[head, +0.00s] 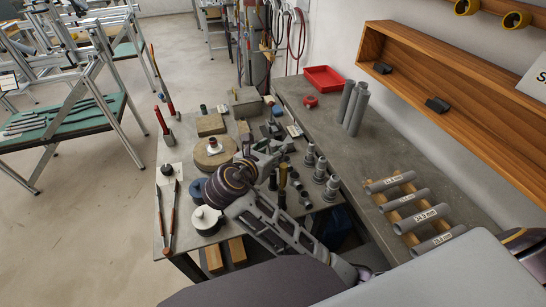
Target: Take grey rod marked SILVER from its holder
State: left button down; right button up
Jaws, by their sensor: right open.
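Several grey rods lie side by side on a wooden holder (408,192) at the right of the bench. They carry small pale labels that look like sizes in mm; one is the rod labelled about 34.9 mm (421,218). I cannot read SILVER on any of them. More grey rods (355,108) stand upright further back on the bench. My right gripper (277,149) is open and small in view, over the cluttered left table, well to the left of the wooden holder. Nothing shows between its fingers. My left gripper is not in view.
A red tray (323,78) and a red ring-shaped item (310,101) are at the back of the bench. Grey stepped fittings (331,187) stand near my right arm. A wooden wall shelf (440,75) overhangs the bench's right side. Bare bench top lies between upright rods and holder.

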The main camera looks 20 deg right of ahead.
grip_shut()
dwell(0.3)
jog(key=shift+r, duration=0.1)
notch_tip(320, 180, up, 10)
dwell(0.8)
dwell(0.4)
